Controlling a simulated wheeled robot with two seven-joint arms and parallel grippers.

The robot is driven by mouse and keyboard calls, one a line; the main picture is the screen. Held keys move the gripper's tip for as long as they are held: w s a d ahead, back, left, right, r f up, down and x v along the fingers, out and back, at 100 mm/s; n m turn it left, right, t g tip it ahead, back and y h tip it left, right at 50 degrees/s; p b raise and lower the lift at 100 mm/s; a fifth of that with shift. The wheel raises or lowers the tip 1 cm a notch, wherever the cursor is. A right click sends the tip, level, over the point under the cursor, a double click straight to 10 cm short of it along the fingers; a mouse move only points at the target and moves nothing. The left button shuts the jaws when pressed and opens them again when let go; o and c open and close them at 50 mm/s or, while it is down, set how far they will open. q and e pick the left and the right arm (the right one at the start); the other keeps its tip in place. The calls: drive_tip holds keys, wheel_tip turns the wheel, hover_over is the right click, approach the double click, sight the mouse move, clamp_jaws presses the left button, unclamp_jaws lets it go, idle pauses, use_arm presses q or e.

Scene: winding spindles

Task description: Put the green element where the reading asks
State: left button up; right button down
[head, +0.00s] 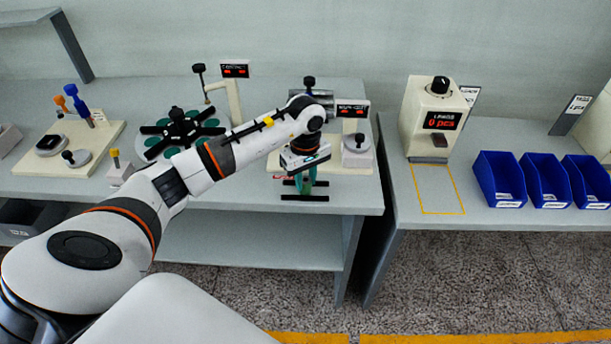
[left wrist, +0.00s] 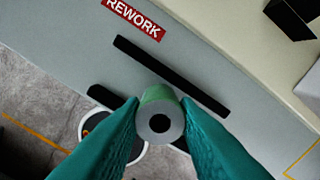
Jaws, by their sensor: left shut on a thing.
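My left gripper (head: 305,183) is shut on the green element, low over the front right of the left bench. In the left wrist view the green element (left wrist: 160,95) is a short cylinder with a grey end and a dark central hole, held between the teal fingertips. In the head view the fingers largely hide it. Two black rails (left wrist: 172,76) lie below it on the bench, beside a red REWORK label (left wrist: 133,19). I cannot tell whether the element touches the rails. Red readouts show on a post display (head: 235,70) and a scale display (head: 353,110); their text is too small to read.
A black-armed fixture with teal discs (head: 182,130) stands left of my arm. A scale unit (head: 358,150) stands right of the gripper. Across a gap, the right bench holds a counter box (head: 430,115) reading 0 pcs, a yellow-outlined area (head: 437,190) and blue bins (head: 500,180).

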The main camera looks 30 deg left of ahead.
sight(306, 179)
drive_tip(key=shift+w, duration=0.1)
use_arm(q)
drive_tip(key=shift+f, duration=0.2)
drive_tip(key=o, duration=0.9)
drive_tip(key=shift+r, duration=0.1)
drive_tip(key=shift+o, duration=0.2)
use_arm(e)
drive_tip(key=shift+a+f, duration=0.1)
drive_tip(key=shift+f, duration=0.05)
drive_tip(key=shift+a, duration=0.1)
use_arm(q)
drive_tip(key=shift+r, duration=0.45)
wheel_tip(306, 179, up, 11)
drive_tip(key=b, duration=0.2)
drive_tip(key=shift+r+b, duration=0.2)
drive_tip(key=shift+b, duration=0.1)
use_arm(e)
wheel_tip(306, 179, down, 2)
drive_tip(key=shift+f, duration=0.15)
